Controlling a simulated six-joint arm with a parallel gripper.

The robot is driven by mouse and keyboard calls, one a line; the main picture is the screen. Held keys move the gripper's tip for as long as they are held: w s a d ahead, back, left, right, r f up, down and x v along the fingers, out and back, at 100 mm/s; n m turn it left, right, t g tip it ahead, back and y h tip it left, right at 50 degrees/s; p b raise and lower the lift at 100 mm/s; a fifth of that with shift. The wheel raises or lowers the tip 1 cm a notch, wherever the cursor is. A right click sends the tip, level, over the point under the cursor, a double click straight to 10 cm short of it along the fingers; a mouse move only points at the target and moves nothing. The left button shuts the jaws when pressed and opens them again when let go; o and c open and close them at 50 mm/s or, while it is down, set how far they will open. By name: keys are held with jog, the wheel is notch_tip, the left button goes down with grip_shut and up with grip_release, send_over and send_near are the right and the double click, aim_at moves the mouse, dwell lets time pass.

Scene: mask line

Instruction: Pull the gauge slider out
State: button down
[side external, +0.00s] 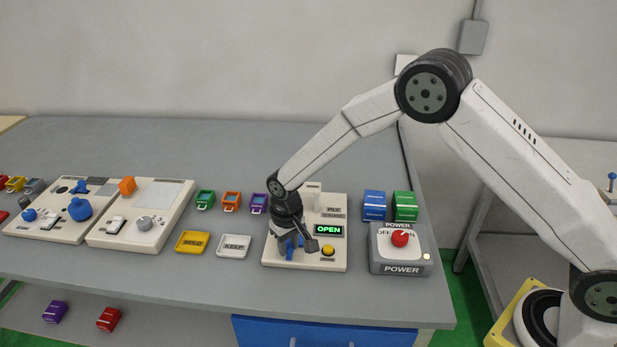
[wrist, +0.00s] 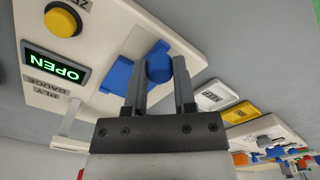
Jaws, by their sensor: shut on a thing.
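The ply gauge (side external: 336,261) is a cream panel near the front of the table, with a green display (side external: 328,230) reading OPEN and a yellow button (side external: 328,250). My gripper (side external: 291,246) is down over its left part. In the wrist view, my gripper (wrist: 164,80) is shut on the blue knob of the gauge slider (wrist: 159,64). More blue slider parts (wrist: 117,75) show beside the fingers, against the panel. The fingers partly hide the slider in both views.
A grey power box (side external: 400,262) with a red knob stands right of the gauge. Blue (side external: 374,206) and green (side external: 405,207) blocks sit behind it. A yellow tray (side external: 192,243) and a white KEEP tray (side external: 234,246) lie left. Two other panels stand farther left.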

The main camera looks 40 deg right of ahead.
jog(key=shift+s+a, duration=0.2)
jog(key=shift+a, duration=0.05)
jog(key=shift+c, duration=2.1)
grip_release()
jog(key=shift+w+d+r, duration=0.1)
jog(key=shift+r, duration=0.3)
notch_tip(320, 180, up, 6)
jog(key=shift+r, duration=0.5)
